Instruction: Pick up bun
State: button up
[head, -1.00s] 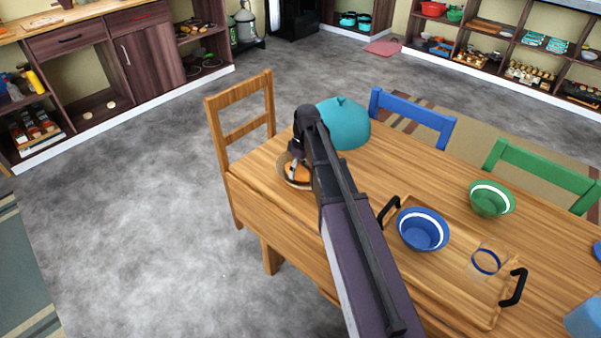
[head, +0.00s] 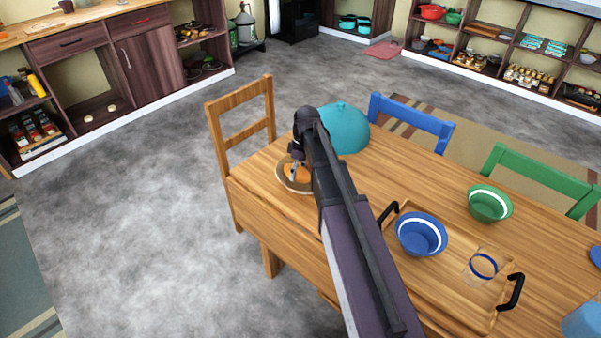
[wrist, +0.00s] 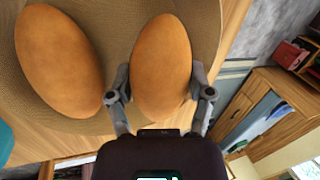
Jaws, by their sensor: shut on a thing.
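Two brown oval buns lie side by side in a round tan woven basket (wrist: 105,122), seen in the wrist view. My gripper (wrist: 161,92) has a finger on each side of the right-hand bun (wrist: 161,60) and is shut on it. The other bun (wrist: 58,60) lies to the left, apart from the gripper. In the head view, my gripper (head: 294,172) is over the basket (head: 284,185) near the table's left end. There my arm covers part of the basket, and the buns show only as a small orange patch.
A teal dome (head: 343,128) stands just behind the basket. On the wooden table (head: 385,170), a tray (head: 455,281) holds a blue bowl (head: 421,234) and a glass (head: 482,266). A green bowl (head: 490,204) stands behind it. Chairs stand around the table.

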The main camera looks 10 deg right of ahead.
notch_tip(320, 180, up, 2)
jog(key=shift+r+p, duration=0.1)
jog(key=shift+p, duration=0.65)
jog(key=s, duration=0.5)
jog(key=s+d+r+p, duration=0.1)
jog(key=s, duration=1)
jog(key=shift+d+r, duration=0.2)
jog(key=shift+d, duration=0.2)
